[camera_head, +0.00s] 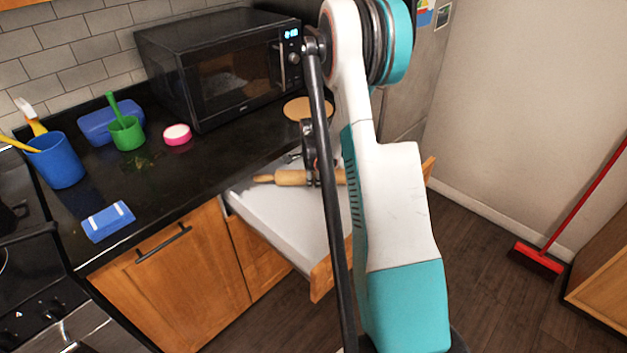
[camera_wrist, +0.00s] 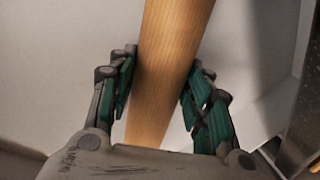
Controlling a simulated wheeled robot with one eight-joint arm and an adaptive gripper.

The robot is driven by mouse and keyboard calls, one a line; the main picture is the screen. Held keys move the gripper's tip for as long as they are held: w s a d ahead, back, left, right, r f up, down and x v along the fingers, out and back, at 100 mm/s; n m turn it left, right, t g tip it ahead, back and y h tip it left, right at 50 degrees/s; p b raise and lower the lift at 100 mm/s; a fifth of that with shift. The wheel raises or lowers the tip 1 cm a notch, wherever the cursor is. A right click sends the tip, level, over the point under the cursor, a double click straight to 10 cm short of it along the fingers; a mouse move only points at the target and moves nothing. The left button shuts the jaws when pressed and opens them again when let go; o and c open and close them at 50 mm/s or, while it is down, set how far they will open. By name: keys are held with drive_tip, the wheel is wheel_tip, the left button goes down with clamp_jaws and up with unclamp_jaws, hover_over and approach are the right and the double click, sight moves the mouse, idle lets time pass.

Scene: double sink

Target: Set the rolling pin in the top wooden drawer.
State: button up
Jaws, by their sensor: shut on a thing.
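The wooden rolling pin (camera_head: 290,177) is partly hidden behind my arm in the head view; its left handle shows over the open drawer. In the wrist view the rolling pin (camera_wrist: 167,65) runs between the two fingers of my gripper (camera_wrist: 160,90), which is shut on it. The top wooden drawer (camera_head: 290,222) is pulled out below the counter, with a pale, bare inside and a wooden front. The pin is over or inside the drawer; I cannot tell whether it touches the bottom. My gripper (camera_head: 312,170) is mostly hidden by my arm in the head view.
A black counter (camera_head: 200,190) holds a microwave (camera_head: 215,65), a blue cup (camera_head: 55,160), a green mortar (camera_head: 127,132), a blue sponge (camera_head: 108,221) and a round wooden board (camera_head: 306,107). A red broom (camera_head: 540,258) stands at the right. The floor between is clear.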

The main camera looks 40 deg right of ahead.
drive_tip(key=shift+s+a+f, duration=0.1)
drive_tip(key=shift+f, duration=0.45)
drive_tip(key=shift+f, duration=0.1)
drive_tip(key=o, duration=1.5)
drive_tip(key=p+v, duration=0.3)
drive_tip(key=v, duration=0.9)
drive_tip(key=shift+p, duration=0.3)
